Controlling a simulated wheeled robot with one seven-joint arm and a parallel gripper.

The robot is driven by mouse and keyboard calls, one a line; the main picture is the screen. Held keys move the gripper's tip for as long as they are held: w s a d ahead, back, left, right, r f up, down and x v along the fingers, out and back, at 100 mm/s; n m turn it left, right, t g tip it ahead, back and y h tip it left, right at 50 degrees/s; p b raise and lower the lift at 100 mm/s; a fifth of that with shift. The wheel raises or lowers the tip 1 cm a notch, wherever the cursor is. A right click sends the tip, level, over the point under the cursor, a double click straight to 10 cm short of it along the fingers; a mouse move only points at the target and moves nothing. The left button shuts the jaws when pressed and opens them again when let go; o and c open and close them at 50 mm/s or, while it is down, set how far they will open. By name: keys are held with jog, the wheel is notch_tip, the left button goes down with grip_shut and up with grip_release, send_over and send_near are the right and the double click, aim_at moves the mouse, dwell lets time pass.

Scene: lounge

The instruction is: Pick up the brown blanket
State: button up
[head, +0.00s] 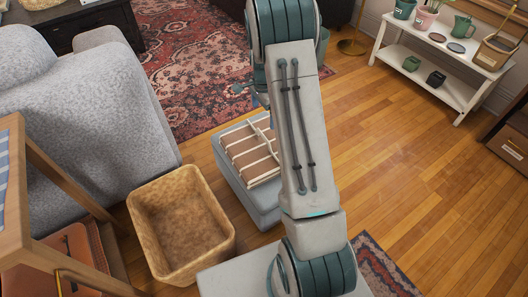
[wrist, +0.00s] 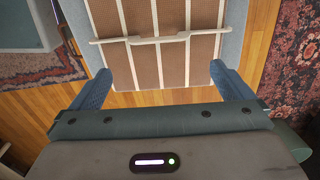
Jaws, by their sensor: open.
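The brown blanket (head: 248,157) has cream stripes and lies on top of a grey ottoman (head: 262,203) in the middle of the head view; my arm hides its right part. In the wrist view the blanket (wrist: 160,60) fills the top middle, with a cream band running across it. The grey ottoman (wrist: 236,30) shows along its right side. My gripper (wrist: 162,76) is open, with its two blue fingers apart on either side of the blanket's near edge in the picture. Nothing shows held between them. I cannot tell the height of the fingers over the blanket.
A woven basket (head: 182,225) stands left of the ottoman, beside a grey sofa (head: 85,125). A wooden side table (head: 50,190) is at the left edge. A white shelf (head: 440,75) with pots stands at the upper right. The wooden floor (head: 400,160) between is clear.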

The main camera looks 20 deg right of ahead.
aim_at(264, 136)
notch_tip(264, 136, down, 8)
jog(key=shift+b, duration=1.15)
jog(key=shift+s+f+b, duration=0.1)
jog(key=shift+f+b, duration=1.25)
jog(key=shift+f, duration=1.3)
jog(key=shift+r, duration=0.1)
jog(key=c, duration=1.5)
jog(key=shift+r, duration=0.1)
